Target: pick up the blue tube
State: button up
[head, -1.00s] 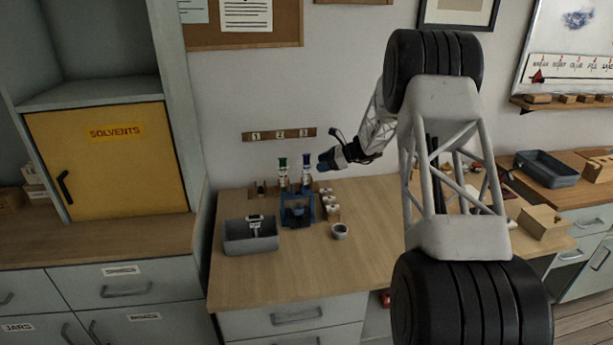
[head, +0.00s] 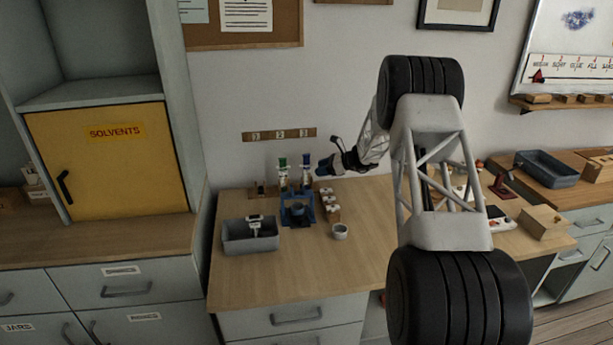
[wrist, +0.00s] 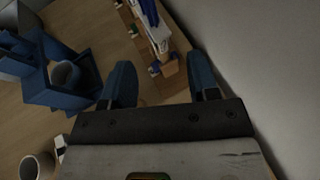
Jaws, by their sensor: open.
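The blue tube (head: 306,163), with a blue cap and pale label, stands upright behind the blue stand in the head view, right of a green-capped tube (head: 283,167). My gripper (head: 326,164) has dark blue fingers and is just right of the blue tube, pointing left toward it. In the wrist view my gripper (wrist: 164,80) is open, with nothing between its fingers. A blue and white tube-like piece (wrist: 152,22) shows ahead of the gap, by a wooden block; I cannot tell surely which tube it is.
The blue stand (head: 297,216) holds a dark cup. The wall is close beside my gripper. The table's front is clear.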

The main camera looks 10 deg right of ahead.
aim_at(308, 184)
jog(key=shift+w+a+f, duration=0.2)
jog(key=shift+a, duration=0.25)
jog(key=shift+x, duration=2.6)
jog(key=shift+s+a+f, duration=0.1)
jog(key=shift+s, duration=0.05)
grip_shut()
jog(key=shift+r, duration=5.05)
